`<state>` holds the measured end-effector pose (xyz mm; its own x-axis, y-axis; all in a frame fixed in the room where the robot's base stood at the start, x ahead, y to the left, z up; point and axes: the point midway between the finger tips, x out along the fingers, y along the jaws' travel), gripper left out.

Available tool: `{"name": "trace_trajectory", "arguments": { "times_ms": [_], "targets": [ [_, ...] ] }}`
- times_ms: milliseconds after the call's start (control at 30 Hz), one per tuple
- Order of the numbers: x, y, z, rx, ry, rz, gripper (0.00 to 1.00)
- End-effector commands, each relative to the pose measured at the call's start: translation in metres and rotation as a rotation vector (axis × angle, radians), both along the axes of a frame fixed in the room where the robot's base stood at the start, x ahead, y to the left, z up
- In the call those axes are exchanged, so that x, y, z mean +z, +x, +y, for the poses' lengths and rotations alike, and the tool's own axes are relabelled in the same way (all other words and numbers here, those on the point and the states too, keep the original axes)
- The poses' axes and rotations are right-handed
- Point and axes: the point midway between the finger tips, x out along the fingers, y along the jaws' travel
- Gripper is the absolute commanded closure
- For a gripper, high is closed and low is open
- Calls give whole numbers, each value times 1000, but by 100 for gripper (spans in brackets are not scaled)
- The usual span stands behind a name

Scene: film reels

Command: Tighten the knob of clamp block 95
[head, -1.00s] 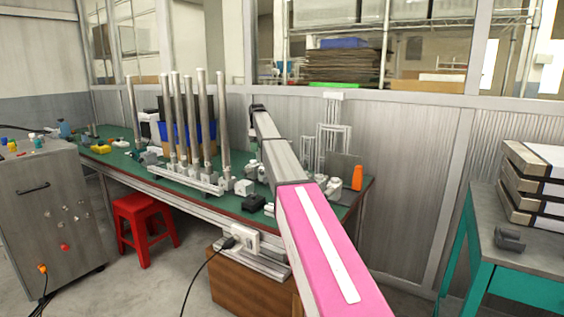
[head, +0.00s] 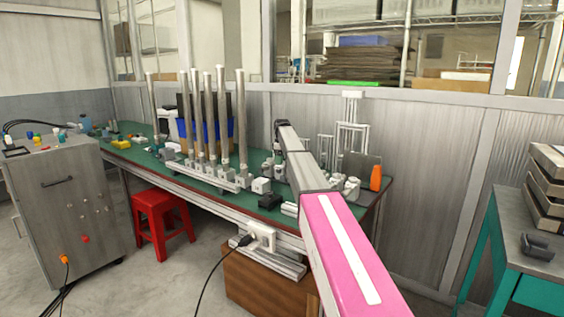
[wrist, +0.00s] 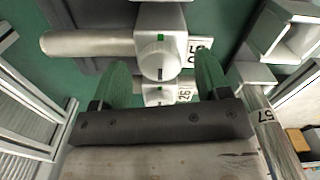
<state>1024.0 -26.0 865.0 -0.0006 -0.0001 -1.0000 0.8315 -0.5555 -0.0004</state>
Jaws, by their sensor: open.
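In the wrist view a pale clamp block (wrist: 160,17) holds a horizontal metal rod (wrist: 88,43). Its round white knob (wrist: 158,62) faces me and has a green mark at its top edge. The label (wrist: 200,47) beside it is turned and partly covered; it seems to end in 5, but I cannot read it surely as 95. My gripper (wrist: 161,70) is open, with one green finger on each side of the knob. I cannot tell whether either finger touches it. In the head view my arm hides the gripper.
A second, smaller knob (wrist: 158,92) with its own label sits below, between the fingers. In the head view, tall metal posts (head: 221,115) stand on the green bench (head: 170,178), with a red stool (head: 163,215) in front.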

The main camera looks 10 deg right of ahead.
Motion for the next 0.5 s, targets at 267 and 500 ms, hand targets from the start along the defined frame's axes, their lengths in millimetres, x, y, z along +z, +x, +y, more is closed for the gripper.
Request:
{"name": "trace_trajectory", "arguments": {
  "times_ms": [267, 500],
  "targets": [
    [-7, 0, 0, 0, 0, 0, 31],
    [-6, 0, 0, 0, 0, 0, 80]
  ]
}}
